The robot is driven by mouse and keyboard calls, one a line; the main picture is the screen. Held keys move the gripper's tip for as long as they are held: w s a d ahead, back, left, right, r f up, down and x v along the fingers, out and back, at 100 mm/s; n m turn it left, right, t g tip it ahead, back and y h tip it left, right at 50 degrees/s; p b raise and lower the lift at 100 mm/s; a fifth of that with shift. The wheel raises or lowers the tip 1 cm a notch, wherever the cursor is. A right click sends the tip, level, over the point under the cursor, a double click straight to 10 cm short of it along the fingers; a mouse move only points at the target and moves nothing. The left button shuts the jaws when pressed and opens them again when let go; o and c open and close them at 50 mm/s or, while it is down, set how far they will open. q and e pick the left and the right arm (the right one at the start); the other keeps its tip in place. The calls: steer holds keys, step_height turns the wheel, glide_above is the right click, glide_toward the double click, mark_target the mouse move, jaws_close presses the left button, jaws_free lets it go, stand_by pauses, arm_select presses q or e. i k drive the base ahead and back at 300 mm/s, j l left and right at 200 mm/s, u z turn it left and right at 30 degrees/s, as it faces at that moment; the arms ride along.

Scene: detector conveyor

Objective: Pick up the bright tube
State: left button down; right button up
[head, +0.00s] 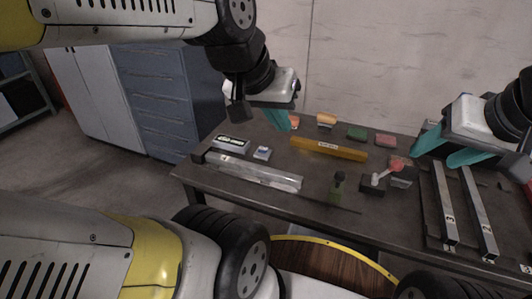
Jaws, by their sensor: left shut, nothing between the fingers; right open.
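A long shiny silver bar (250,172) lies along the left front of the dark table. A long yellow-orange bar (328,149) with a small label lies further back, near the table's middle. I cannot tell for sure which of them is the bright tube. My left gripper (281,123) has teal fingers, is shut and empty, and hangs above the table's back left, to the left of the yellow bar and apart from it. My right gripper (446,150), also with teal fingers, is open and empty above the right side of the table, close to two grey rails.
The grey rails (444,205) stand at the right of the table (300,205). Small coloured blocks (356,133) line the back. Blue drawers (160,95) stand behind, left.

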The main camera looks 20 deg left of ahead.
mark_target(284, 178)
steer(key=j+u, duration=0.35)
steer(key=k+j+u, duration=0.1)
steer(key=u, duration=0.25)
steer(key=j+u, duration=0.35)
steer(key=l, duration=0.1)
